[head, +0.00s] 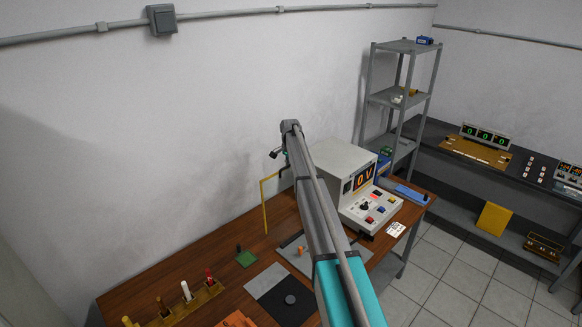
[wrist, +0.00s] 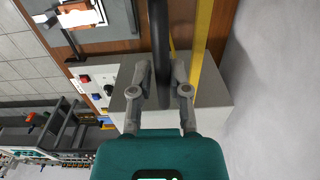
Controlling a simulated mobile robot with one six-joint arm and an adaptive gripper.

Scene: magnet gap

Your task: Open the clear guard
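I cannot make out a clear guard in either view. A pale grey instrument box (head: 335,165) stands at the back right of the wooden bench, with an orange "0 V" display (head: 363,179) and a sloped panel of coloured knobs (head: 372,207). In the wrist view the box (wrist: 212,98) lies beyond my fingers, its panel (wrist: 98,85) to their left. My gripper (wrist: 162,72) has its two fingers apart, with a dark curved bar (wrist: 161,35) showing between them. I cannot tell whether they touch it.
A yellow upright frame (head: 265,208) stands left of the box; yellow bars (wrist: 201,35) pass close to my fingers. A grey shelf (head: 386,97) stands behind.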

